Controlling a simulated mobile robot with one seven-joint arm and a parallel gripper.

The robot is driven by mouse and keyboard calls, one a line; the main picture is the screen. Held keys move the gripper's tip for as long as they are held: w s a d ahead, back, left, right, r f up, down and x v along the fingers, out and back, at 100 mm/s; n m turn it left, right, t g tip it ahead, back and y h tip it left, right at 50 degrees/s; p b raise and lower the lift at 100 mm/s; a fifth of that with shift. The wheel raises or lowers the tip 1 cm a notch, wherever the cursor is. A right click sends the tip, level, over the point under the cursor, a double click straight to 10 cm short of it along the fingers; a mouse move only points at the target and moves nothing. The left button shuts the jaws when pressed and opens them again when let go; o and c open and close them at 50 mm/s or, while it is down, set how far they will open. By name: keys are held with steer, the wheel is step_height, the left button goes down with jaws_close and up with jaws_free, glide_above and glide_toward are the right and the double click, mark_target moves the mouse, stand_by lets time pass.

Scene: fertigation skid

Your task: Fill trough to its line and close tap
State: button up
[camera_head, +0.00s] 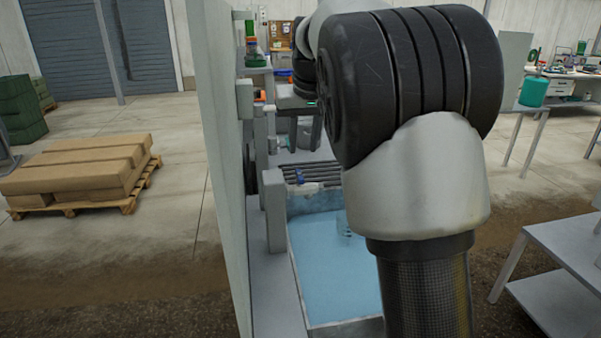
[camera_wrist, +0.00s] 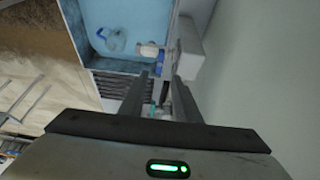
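The trough (camera_head: 291,262) is a long grey-rimmed basin with a flat light-blue surface inside, seen low in the head view and at the top of the wrist view (camera_wrist: 83,58). I cannot make out a fill line. A tap with a pale spout (camera_head: 303,188) and blue handle (camera_head: 299,176) sits at the trough's far end by the slatted grating. In the wrist view the blue handle (camera_wrist: 159,57) shows just beyond my fingertips. My gripper (camera_wrist: 163,78) is open, with a gap between its fingers and nothing held. I cannot tell any contact or whether the tap runs.
A clear bluish object (camera_wrist: 112,41) is in the trough. A dark slatted grating (camera_head: 311,173) lies beyond it. A tall pale panel (camera_head: 221,150) stands close on the left. A metal shelf (camera_head: 565,262) is at right; a loaded pallet (camera_head: 85,172) stands at left.

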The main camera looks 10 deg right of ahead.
mark_target(300, 174)
steer(key=x, duration=1)
steer(key=shift+b, duration=0.4)
steer(key=shift+r, duration=0.1)
steer(key=shift+c, duration=0.2)
jaws_close()
